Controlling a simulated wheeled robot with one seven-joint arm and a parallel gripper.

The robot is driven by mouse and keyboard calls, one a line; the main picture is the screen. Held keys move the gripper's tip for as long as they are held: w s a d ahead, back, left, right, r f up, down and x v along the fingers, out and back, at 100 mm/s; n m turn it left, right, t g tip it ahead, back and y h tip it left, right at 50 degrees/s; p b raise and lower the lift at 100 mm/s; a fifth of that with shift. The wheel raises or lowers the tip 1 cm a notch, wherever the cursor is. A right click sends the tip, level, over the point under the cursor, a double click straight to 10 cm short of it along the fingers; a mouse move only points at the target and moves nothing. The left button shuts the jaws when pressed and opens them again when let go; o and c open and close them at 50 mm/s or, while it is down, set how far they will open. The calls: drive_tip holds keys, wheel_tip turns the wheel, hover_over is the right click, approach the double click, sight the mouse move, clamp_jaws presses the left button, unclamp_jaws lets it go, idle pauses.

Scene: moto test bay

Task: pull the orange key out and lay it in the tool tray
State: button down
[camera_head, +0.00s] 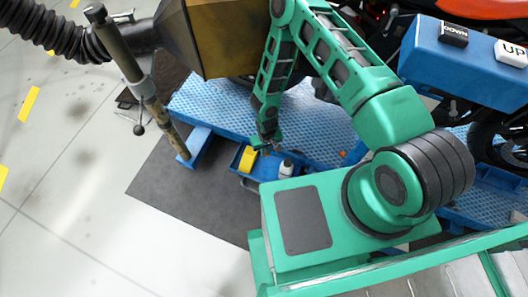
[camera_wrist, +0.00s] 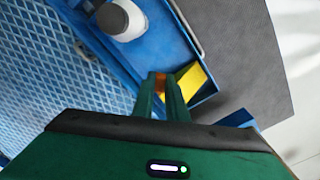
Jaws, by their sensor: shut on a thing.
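My gripper (camera_head: 267,148) is low over the blue tool tray (camera_head: 234,169) in the head view. In the wrist view its fingers (camera_wrist: 160,86) are shut on the orange key (camera_wrist: 160,81), of which only a small orange piece shows between the tips. The rest of the key is hidden by the fingers. The tips appear over the tray (camera_wrist: 165,48), close to a yellow block. I cannot tell whether the key touches the tray floor.
In the tray are a yellow block (camera_head: 248,158) and a white-capped bottle (camera_head: 286,167). The tray is beside a blue textured platform (camera_head: 206,103). A dark mat (camera_head: 165,195) lies on the near side. A blue box with UP and DOWN buttons (camera_head: 455,55) stands at upper right.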

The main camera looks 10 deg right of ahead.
wheel_tip(320, 180, down, 11)
drive_tip(key=shift+f, duration=0.2)
idle(0.5)
drive_tip(key=c, duration=1.7)
unclamp_jaws()
drive_tip(key=shift+r, duration=0.1)
wheel_tip(320, 180, up, 11)
drive_tip(key=shift+f, duration=0.2)
